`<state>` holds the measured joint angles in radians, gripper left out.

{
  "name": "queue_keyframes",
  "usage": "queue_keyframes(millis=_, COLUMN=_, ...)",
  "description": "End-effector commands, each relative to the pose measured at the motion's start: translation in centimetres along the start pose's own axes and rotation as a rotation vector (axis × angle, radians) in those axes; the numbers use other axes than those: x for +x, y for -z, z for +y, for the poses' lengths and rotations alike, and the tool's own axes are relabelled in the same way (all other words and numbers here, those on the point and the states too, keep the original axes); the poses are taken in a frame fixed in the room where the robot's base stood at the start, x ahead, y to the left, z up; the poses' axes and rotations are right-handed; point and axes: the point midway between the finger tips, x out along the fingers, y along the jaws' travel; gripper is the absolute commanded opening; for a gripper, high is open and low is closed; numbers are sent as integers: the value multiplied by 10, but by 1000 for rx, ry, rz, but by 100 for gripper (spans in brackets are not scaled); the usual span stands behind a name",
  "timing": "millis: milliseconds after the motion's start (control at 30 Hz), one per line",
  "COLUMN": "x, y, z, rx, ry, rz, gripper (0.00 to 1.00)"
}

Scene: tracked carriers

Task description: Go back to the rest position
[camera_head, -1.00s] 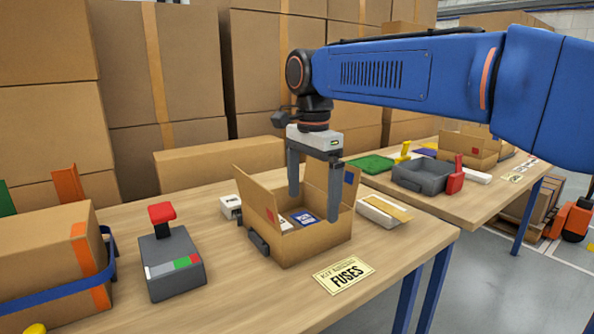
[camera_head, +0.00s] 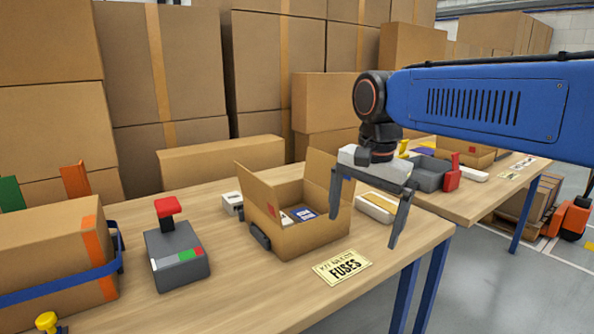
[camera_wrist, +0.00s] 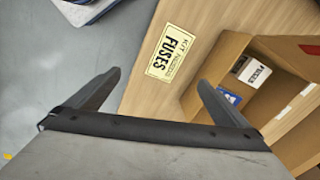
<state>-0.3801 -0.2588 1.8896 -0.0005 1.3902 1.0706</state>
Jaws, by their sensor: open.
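My gripper (camera_head: 364,224) is open and empty. In the head view it hangs in front of the near table's right end, to the right of the open cardboard box (camera_head: 293,243). The box holds a blue packet (camera_head: 304,214) and a white item beside it. In the wrist view the fingers (camera_wrist: 158,92) are spread wide with nothing between them. The box (camera_wrist: 207,72) shows at the right there, with the blue packet (camera_wrist: 230,98) and a white fuses packet (camera_wrist: 250,71) inside.
A "FUSES" card (camera_head: 342,266) lies before the box. A grey device with a red knob (camera_head: 176,255) and a strapped carton (camera_head: 50,250) stand to the left. A white case (camera_head: 377,206) lies behind my gripper. A second table (camera_head: 470,203) stands farther right.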

Motion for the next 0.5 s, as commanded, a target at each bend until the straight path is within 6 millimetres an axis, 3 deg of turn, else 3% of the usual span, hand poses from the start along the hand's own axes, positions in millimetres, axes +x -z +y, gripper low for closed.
queue_keyframes(millis=100, x=13, y=2, z=44, rx=-90, ry=32, rz=31, gripper=100)
queue_keyframes(millis=500, x=78, y=-14, z=168, rx=-435, ry=86, rz=177, gripper=100)
